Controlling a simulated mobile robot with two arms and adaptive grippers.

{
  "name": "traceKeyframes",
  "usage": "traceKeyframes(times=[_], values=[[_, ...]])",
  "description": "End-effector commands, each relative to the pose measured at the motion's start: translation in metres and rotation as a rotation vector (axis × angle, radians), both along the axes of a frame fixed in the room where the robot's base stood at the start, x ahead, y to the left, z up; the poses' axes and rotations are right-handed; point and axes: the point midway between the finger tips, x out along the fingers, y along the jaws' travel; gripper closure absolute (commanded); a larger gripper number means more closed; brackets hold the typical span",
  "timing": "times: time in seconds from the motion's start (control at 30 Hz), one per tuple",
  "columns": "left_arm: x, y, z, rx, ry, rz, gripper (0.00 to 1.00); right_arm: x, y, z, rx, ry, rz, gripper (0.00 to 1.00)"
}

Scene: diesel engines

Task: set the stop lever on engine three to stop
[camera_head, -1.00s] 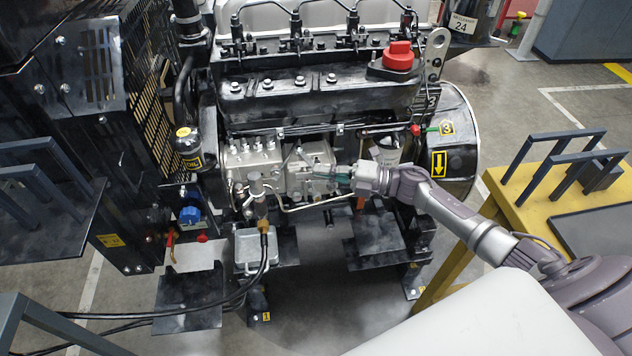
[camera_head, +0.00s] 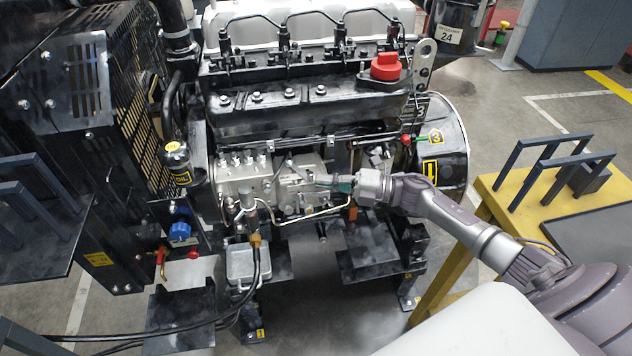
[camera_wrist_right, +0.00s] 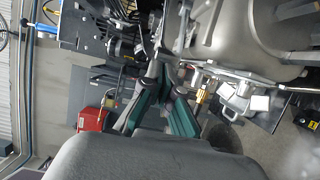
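My left gripper is not in view.
A thin metal pipe (camera_head: 310,217) curves below the fingers. A red cap (camera_head: 385,67) sits on the engine top, and a red knob (camera_head: 405,139) is near the tag. A yellow table (camera_head: 510,205) with dark racks is at right. Black hoses (camera_head: 190,328) run at lower left.

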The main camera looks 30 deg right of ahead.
Motion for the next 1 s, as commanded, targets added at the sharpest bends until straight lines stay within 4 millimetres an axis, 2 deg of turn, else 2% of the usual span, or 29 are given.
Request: traceKeyframes(times=[0.2,0.33,1.0], values=[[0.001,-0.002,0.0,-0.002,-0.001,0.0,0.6,-0.025,-0.027,-0.001,-0.003,0.002,0.008,1.0],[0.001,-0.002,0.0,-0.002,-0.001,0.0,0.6,-0.033,-0.036,-0.001,0.0,0.001,0.012,1.0],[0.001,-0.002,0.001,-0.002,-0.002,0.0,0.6,-0.035,-0.039,-0.004,0.01,0.011,0.002,1.0]])
